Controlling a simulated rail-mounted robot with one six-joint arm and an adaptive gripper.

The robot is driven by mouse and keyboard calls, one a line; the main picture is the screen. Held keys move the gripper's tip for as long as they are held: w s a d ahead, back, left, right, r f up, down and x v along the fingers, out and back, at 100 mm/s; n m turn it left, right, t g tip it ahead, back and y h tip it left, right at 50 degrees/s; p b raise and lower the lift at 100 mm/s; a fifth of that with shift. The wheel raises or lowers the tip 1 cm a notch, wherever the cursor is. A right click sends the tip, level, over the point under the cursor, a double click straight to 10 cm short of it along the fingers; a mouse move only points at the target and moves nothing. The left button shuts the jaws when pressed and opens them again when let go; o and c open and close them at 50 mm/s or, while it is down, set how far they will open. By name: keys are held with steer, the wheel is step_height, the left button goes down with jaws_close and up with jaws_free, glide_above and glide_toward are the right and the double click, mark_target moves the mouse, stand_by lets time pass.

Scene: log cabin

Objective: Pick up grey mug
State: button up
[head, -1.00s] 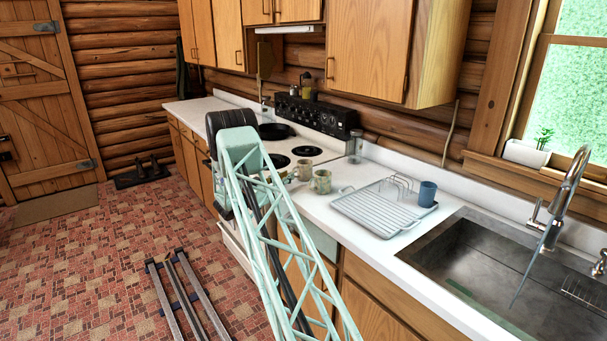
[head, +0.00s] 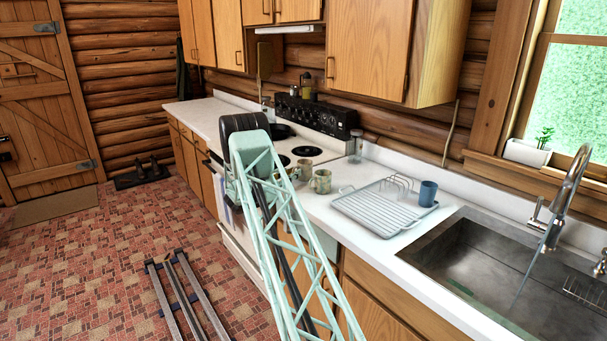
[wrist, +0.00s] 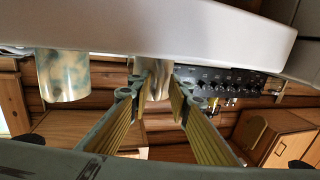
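Two mottled mugs, cream and grey-green, stand close together on the white counter by the stove; the head view shows the nearer mug (head: 320,181) and the one behind it (head: 304,169). None looks plainly grey. The wrist view is upside down. There, one mug (wrist: 153,78) shows between the fingertips of my gripper (wrist: 156,93), and another mug (wrist: 62,75) stands apart to the left. My fingers are spread and empty; I cannot tell whether the tips reach around the mug.
A drying rack (head: 378,208) with a blue cup (head: 427,193) stands right of the mugs, then the sink (head: 490,275). A glass jar (head: 355,147) stands behind. The black stove panel (head: 318,115) and a pan (head: 282,131) lie left. Counter between mugs and rack is clear.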

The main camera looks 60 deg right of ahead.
stand_by(0.3)
jaws_close()
steer(key=shift+r, duration=0.35)
stand_by(0.4)
steer(key=shift+r+p, duration=0.4)
steer(key=shift+r, duration=1.15)
steer(key=w+a+r+p, duration=0.1)
steer(key=a, duration=1.4)
steer(key=shift+a+r+p, duration=0.15)
steer(key=shift+a+p, duration=0.1)
steer(key=shift+p, duration=0.05)
steer(key=shift+a, duration=0.2)
